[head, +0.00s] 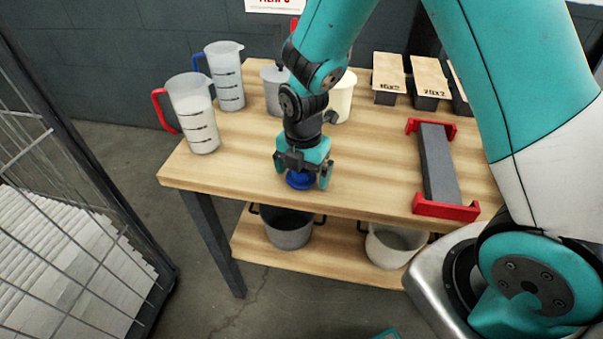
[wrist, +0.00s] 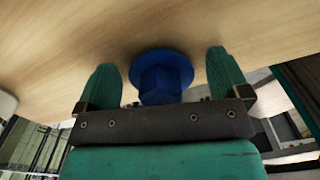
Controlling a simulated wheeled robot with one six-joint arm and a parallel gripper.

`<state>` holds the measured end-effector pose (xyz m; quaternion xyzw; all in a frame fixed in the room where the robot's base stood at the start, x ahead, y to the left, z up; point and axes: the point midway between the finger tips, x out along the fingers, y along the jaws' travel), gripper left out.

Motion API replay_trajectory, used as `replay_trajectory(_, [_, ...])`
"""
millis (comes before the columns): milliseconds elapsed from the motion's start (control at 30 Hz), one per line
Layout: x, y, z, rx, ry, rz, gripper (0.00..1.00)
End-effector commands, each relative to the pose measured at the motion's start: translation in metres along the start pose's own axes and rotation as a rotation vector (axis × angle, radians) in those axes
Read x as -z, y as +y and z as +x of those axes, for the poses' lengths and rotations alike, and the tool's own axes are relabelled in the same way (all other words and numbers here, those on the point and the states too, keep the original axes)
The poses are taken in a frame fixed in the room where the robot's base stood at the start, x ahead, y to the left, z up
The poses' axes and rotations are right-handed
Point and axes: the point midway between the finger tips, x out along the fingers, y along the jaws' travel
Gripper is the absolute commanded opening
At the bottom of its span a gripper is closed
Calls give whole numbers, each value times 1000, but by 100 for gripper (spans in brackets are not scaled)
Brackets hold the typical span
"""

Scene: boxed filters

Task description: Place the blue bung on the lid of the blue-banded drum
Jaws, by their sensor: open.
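The blue bung (head: 299,180) stands on the wooden table (head: 240,165) near its front edge. In the wrist view the bung (wrist: 160,76) shows a wide round flange and a narrower faceted part. My gripper (head: 303,181) is open and points down over the bung. In the wrist view the green fingers of my gripper (wrist: 162,82) are on either side of it, with a gap on both sides. I see no blue band on any drum. A grey vessel (head: 272,92) and a cream vessel (head: 343,98) stand behind my arm, which partly hides them.
Measuring jugs with a red handle (head: 195,115) and a blue handle (head: 226,78) stand at left. Lidded boxes (head: 429,80) line the back right. A grey bar (head: 438,165) lies in a red-ended holder. Buckets (head: 288,229) sit on the lower shelf. A wire cage (head: 70,180) stands left.

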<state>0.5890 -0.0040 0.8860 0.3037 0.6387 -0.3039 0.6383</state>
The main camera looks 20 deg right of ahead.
Motion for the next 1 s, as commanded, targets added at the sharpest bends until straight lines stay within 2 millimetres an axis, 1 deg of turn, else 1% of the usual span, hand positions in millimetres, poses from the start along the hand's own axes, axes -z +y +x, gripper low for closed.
replay_trajectory(133, [0, 0, 0, -1, 0, 0, 94])
replay_trajectory(167, [0, 0, 0, -1, 0, 0, 89])
replay_trajectory(200, [0, 0, 0, -1, 0, 0, 80])
replay_trajectory(267, [0, 0, 0, -1, 0, 0, 66])
replay_trajectory(300, [0, 0, 0, -1, 0, 0, 57])
replay_trajectory(367, [0, 0, 0, -1, 0, 0, 44])
replay_trajectory(467, [0, 0, 0, -1, 0, 0, 42])
replay_trajectory(500, [0, 0, -1, -1, 0, 0, 38])
replay_trajectory(767, [0, 0, -2, -1, -1, 0, 38])
replay_trajectory(867, [0, 1, -8, -3, -1, 0, 38])
replay_trajectory(967, [0, 1, -20, -5, -2, 0, 38])
replay_trajectory(1000, [0, 1, -27, -6, -3, 0, 38])
